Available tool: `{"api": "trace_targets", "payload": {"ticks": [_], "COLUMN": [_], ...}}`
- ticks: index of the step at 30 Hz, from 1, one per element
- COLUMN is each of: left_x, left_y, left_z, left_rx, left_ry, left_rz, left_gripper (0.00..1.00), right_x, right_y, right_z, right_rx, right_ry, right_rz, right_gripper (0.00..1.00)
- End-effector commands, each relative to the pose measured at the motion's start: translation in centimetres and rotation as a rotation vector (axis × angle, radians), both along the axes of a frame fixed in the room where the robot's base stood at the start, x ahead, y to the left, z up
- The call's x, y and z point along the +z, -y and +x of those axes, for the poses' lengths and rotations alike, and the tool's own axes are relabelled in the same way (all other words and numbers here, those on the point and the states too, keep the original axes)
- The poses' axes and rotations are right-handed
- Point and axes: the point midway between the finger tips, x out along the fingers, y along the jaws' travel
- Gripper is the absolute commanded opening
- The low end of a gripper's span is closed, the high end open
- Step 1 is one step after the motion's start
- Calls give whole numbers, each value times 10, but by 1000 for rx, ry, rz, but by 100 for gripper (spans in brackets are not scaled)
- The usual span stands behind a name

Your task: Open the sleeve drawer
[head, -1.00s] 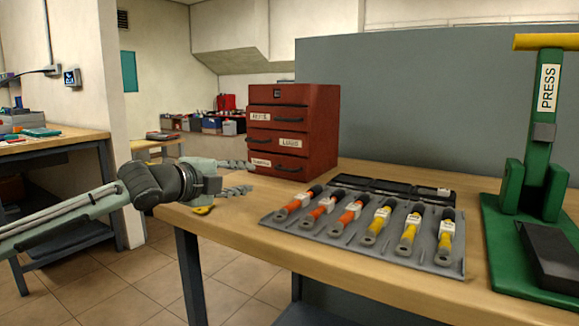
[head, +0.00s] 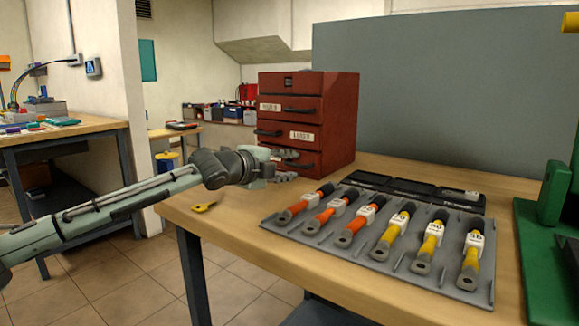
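The red drawer cabinet (head: 335,125) stands on the wooden bench, its drawers stacked with dark handles. One drawer's label reads LUGS (head: 302,136); a higher label is hard to read. My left gripper (head: 289,165) is at the front of the bottom drawer (head: 309,158). Its two grey fingers are apart, one above the other, around the height of that drawer's handle. The gripper hides most of this drawer's front and label, so I cannot tell whether the fingers touch the handle. The drawers look shut. My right gripper is not in view.
A grey tray (head: 312,240) with several orange and yellow handled tools lies right of the gripper. Behind it is a black open case (head: 410,190). A green press (head: 550,190) stands at the right. A small yellow item (head: 204,207) lies near the bench's left edge.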

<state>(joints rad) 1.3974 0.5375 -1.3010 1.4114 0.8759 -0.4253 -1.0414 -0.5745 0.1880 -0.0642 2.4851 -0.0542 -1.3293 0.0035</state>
Motion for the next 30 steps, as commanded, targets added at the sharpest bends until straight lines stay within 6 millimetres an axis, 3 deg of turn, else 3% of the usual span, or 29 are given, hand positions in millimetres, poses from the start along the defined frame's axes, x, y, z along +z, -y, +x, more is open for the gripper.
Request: {"api": "trace_targets", "payload": {"ticks": [10, 17, 30], "left_x": [-1, -1, -1], "left_y": [3, 3, 2], "left_z": [4, 4, 3], "left_rx": [1, 1, 1], "left_ry": [0, 0, -1], "left_rz": [0, 0, 1], "left_gripper": [29, 0, 0], "right_x": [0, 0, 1], "right_y": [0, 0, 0], "right_z": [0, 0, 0], "right_rx": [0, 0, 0], "right_ry": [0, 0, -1], "right_rz": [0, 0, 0], "right_gripper": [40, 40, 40]}}
